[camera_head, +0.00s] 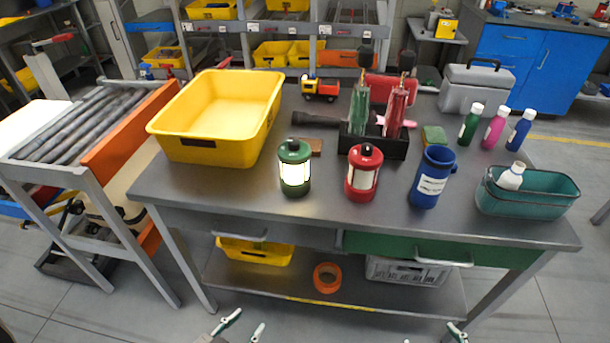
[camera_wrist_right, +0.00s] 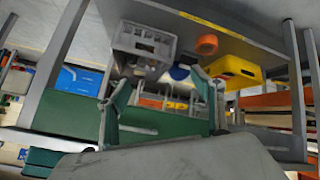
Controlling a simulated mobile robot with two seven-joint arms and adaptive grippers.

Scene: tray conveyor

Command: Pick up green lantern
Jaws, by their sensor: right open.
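The green lantern (camera_head: 294,168) stands upright on the grey table, its clear middle glowing white. A red lantern (camera_head: 363,173) stands to its right, with a gap between them. My left gripper (camera_head: 245,327) shows at the bottom edge of the head view, fingertips apart and empty, in front of the table and well away from the lantern. Only the fingertips of my right gripper (camera_head: 431,338) show at the bottom, further right. In the right wrist view my right gripper (camera_wrist_right: 160,82) is open and empty, facing the table's underside and lower shelf. The green lantern is not visible there.
A yellow bin (camera_head: 179,146) stands left of the lantern, and a small brown block (camera_head: 313,145) lies behind it. A black bottle holder (camera_head: 378,147), blue mug (camera_head: 431,178) and teal tub (camera_head: 528,204) stand to the right. The table in front of the lantern is clear.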

